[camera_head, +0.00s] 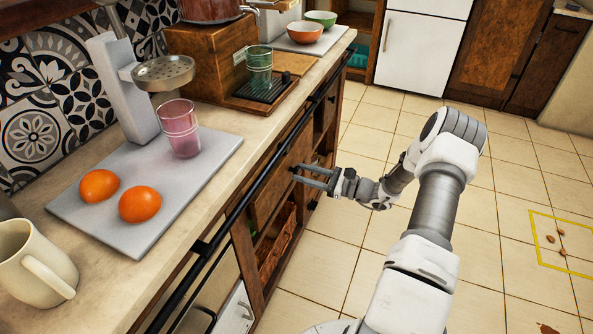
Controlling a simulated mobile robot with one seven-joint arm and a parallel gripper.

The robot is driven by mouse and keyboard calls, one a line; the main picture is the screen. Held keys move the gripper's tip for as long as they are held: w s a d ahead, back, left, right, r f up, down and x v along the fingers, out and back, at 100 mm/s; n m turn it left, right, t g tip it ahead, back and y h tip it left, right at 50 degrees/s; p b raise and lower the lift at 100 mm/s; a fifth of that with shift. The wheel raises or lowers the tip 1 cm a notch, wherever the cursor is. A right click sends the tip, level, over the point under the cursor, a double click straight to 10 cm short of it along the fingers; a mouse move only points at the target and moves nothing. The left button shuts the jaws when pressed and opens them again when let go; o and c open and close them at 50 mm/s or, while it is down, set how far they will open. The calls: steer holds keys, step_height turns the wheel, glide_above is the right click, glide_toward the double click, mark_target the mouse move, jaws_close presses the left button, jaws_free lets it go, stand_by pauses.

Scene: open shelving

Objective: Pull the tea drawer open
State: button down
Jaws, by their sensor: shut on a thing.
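My gripper (299,172) reaches left to the front of the wooden counter unit. Its fingertips are at a wooden drawer front (268,192) just below the counter edge. It is shut on the small dark drawer handle, which the fingers mostly cover. The drawer front looks flush with the unit, with no clear gap. I see no label on it, and its inside is hidden.
A dark rail (262,180) runs along the counter edge above the drawer. Below is an open shelf with a basket (277,245). The tiled floor (335,255) is clear nearby.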

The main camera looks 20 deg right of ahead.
steer(key=v, duration=2.2)
steer(key=shift+s+b, duration=0.15)
steer(key=shift+b, duration=0.15)
steer(key=c, duration=0.5)
jaws_free()
steer(key=shift+r, duration=0.1)
steer(key=shift+d, duration=0.1)
steer(key=p+v, duration=0.1)
steer(key=v, duration=1.6)
steer(key=shift+s+p, duration=0.15)
steer(key=shift+p, duration=0.15)
steer(key=shift+d, duration=0.1)
